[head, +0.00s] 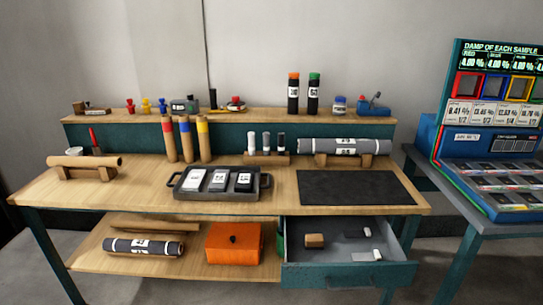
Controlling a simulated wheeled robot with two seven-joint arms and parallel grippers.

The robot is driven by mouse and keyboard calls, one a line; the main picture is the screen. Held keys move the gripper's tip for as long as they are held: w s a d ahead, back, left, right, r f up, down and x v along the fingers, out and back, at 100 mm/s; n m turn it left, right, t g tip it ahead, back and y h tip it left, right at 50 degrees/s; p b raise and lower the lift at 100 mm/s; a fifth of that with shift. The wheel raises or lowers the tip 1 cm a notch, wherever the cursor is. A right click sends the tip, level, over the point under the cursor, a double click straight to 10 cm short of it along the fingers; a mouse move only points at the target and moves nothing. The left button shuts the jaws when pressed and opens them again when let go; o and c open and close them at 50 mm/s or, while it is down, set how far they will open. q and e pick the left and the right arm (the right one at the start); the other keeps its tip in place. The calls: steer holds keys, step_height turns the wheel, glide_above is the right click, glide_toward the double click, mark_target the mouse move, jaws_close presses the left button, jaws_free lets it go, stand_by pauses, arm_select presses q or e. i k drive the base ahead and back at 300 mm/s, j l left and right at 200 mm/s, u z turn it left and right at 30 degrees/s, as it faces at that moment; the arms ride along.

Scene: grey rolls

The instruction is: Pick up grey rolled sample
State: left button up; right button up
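One grey roll (316,146) with white labels lies level on a wooden cradle at the right rear of the workbench top. A second grey roll (116,245) with a white label lies on the lower shelf at the left. A tan roll (85,161) rests on another wooden cradle at the left end of the bench top. Neither of my grippers shows in the head view, and no gripper touches these rolls.
The bench (140,196) carries a dark tray (217,193), a dark mat (357,187) and upright tubes (187,141). Below are an orange box (233,243) and an open drawer (349,274) jutting forward. A blue display station (484,141) stands at right.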

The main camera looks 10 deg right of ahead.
mark_target(266, 148)
steer(key=i+j+z, duration=0.15)
steer(key=i+j, duration=0.15)
steer(key=i, duration=0.3)
steer(key=i+j+z, duration=0.15)
steer(key=i+j, duration=0.25)
steer(key=i, duration=0.15)
